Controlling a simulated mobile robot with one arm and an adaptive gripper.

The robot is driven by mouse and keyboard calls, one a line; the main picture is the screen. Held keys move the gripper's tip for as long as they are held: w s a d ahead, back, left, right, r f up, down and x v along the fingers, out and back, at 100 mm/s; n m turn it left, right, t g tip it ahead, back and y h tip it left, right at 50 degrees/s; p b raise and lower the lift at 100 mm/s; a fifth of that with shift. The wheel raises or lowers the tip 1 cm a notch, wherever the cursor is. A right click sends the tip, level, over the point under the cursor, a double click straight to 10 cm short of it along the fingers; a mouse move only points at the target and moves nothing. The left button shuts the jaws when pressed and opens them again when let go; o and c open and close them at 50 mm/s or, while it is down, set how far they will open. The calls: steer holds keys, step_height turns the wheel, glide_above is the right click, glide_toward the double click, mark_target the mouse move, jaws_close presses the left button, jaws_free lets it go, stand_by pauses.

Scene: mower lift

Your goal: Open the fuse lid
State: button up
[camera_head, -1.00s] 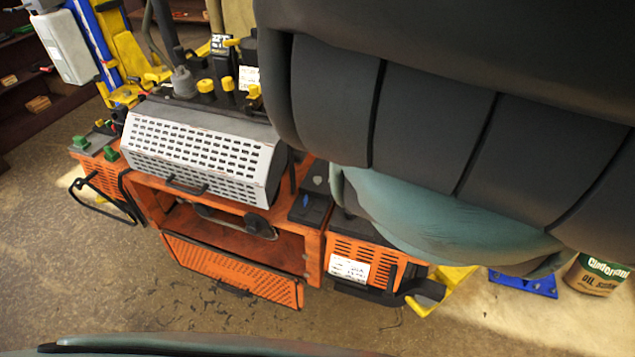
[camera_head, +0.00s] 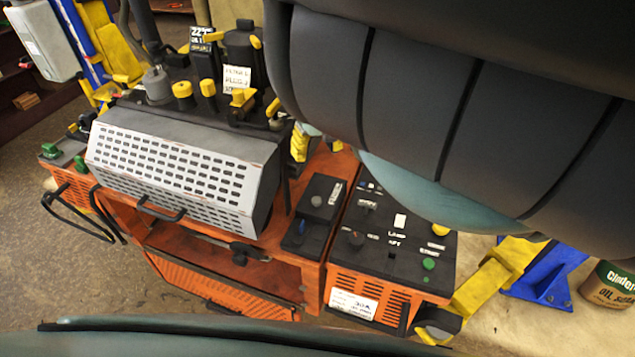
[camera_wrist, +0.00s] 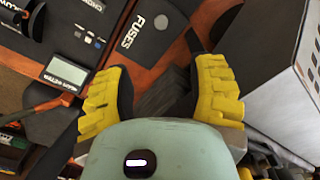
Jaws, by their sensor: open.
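The fuse lid is a flat dark panel marked FUSES, with a pale round spot, in the wrist view (camera_wrist: 165,42). In the head view it is the small black box top (camera_head: 322,196) on the orange machine, right of the perforated metal cover. It looks shut. My gripper (camera_wrist: 162,72) is open, its yellow ridged fingers spread and empty. The fingertips are near the lid's lower edge in the wrist view; I cannot tell whether they touch. In the head view the yellow fingers (camera_head: 312,143) show just behind the lid, partly hidden by my arm.
The perforated cover (camera_head: 180,165) stands close on the left. A black control panel (camera_head: 385,245) with knobs and switches lies to the right. A small display meter (camera_wrist: 68,72) shows in the wrist view. Yellow-capped parts (camera_head: 240,97) crowd the back. An oil can (camera_head: 607,287) stands far right.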

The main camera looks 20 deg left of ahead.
steer(key=b, duration=0.5)
glide_above(317, 200)
step_height(317, 200, down, 6)
steer(key=f, duration=0.8)
steer(key=shift+a+f, duration=0.2)
steer(key=shift+f, duration=0.2)
steer(key=shift+d+f, duration=0.15)
steer(key=shift+f, duration=0.4)
steer(key=shift+o, duration=0.2)
jaws_close()
